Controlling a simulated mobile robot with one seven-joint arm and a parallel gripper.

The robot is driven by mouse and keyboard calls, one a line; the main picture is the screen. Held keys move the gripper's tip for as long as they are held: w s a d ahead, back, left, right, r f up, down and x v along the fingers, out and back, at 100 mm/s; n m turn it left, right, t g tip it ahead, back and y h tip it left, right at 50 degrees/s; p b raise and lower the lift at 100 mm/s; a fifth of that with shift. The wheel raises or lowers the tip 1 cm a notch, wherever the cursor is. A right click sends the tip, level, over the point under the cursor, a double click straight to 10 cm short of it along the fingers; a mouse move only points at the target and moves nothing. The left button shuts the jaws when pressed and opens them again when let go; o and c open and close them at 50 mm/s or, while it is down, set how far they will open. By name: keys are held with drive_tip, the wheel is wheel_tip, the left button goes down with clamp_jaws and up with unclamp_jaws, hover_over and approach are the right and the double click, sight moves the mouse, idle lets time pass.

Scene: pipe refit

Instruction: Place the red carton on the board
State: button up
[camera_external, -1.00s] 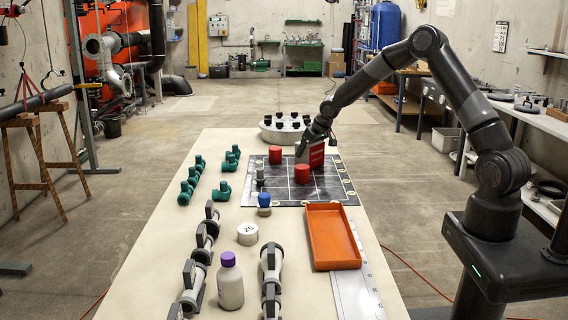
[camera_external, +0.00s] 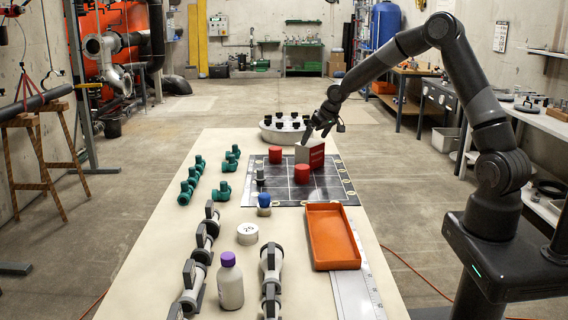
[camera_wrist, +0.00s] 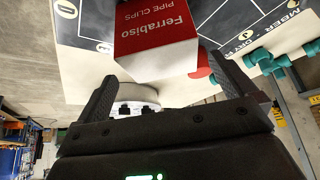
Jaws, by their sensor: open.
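The red carton (camera_external: 317,155), with a white side, stands upright at the far edge of the dark gridded board (camera_external: 270,188). In the wrist view the carton (camera_wrist: 155,28) shows a red face lettered "Ferrabiso PIPE CLIPS" and a white lower part. The carton appears to rest on the board, but its exact footprint is hard to tell. My gripper (camera_external: 318,136) is above the carton, open and empty. In the wrist view its two fingers (camera_wrist: 162,75) are spread, with the carton beyond their tips and apart from them.
A round white rack with black knobs (camera_external: 285,133) is behind. An orange tray (camera_external: 332,238) lies in front. Green fittings (camera_external: 223,190) are to the left.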

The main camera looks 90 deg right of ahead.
drive_tip(key=shift+v, duration=2.75)
drive_tip(key=s+a+r+n, duration=0.15)
drive_tip(key=a+r, duration=0.25)
drive_tip(key=a, duration=0.5)
drive_tip(key=a+r+n, duration=0.2)
drive_tip(key=a+r, duration=0.2)
drive_tip(key=a, duration=0.6)
drive_tip(key=a+r+n, duration=0.1)
drive_tip(key=a+r, duration=0.3)
drive_tip(key=a, duration=0.5)
drive_tip(key=s+a+r+n+t+y, duration=0.1)
drive_tip(key=s+a+n+y, duration=0.3)
drive_tip(key=s+a, duration=1.4)
drive_tip(key=shift+a+r+t, duration=0.3)
drive_tip(key=shift+a+r, duration=0.1)
drive_tip(key=shift+a, duration=0.5)
